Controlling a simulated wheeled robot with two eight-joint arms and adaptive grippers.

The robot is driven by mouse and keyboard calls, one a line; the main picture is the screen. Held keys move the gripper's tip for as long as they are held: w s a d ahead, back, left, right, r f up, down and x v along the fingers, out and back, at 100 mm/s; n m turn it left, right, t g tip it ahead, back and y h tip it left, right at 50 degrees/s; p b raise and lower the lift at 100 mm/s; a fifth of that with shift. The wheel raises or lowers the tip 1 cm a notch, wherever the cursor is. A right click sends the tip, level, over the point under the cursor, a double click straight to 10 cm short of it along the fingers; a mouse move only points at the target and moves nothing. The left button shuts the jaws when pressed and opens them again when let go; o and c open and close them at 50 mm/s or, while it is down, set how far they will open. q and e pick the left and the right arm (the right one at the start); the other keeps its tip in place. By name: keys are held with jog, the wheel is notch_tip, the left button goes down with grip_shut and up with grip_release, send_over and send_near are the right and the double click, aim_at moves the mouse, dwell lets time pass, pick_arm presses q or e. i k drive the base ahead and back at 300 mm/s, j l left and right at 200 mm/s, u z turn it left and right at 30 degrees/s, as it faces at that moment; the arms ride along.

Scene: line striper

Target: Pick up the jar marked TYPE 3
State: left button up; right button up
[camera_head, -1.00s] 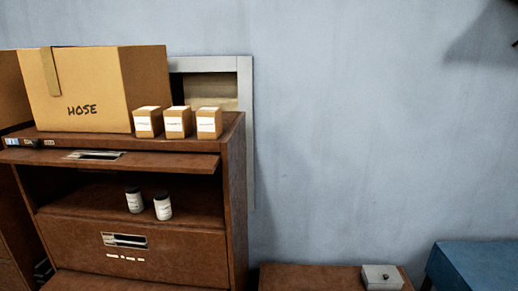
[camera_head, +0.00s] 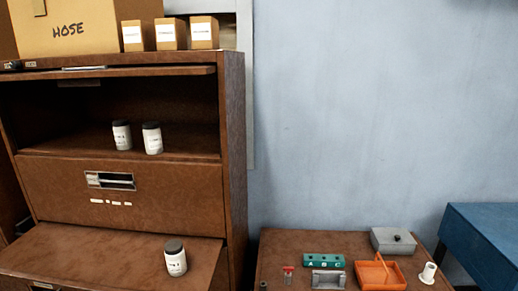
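Three white jars with dark lids are in view. Two stand side by side on the open upper shelf of the brown cabinet, a left jar (camera_head: 122,135) and a right jar (camera_head: 152,138). A third jar (camera_head: 175,258) stands on the lower, folded-out brown surface (camera_head: 90,250). Each has a label whose print is too small to read, so I cannot tell which is TYPE 3. Neither of my grippers is in view.
A HOSE box (camera_head: 75,28) and small labelled boxes (camera_head: 170,33) stand on the cabinet top. On the low brown table are a grey box (camera_head: 393,240), a green block (camera_head: 323,260), an orange tray (camera_head: 380,275) and a white spool (camera_head: 428,272). A blue bench (camera_head: 490,235) stands at right.

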aim_at(175, 256)
jog(key=j+z, duration=0.25)
jog(key=j, duration=0.15)
jog(key=k+j+z, duration=0.1)
jog(key=j+z, duration=0.15)
jog(key=j, duration=0.15)
jog(key=k+j+z, duration=0.2)
jog(key=j, duration=0.2)
jog(key=j+z, duration=0.25)
jog(key=k+j+z, duration=0.25)
jog(key=j, duration=0.2)
jog(key=i, duration=0.1)
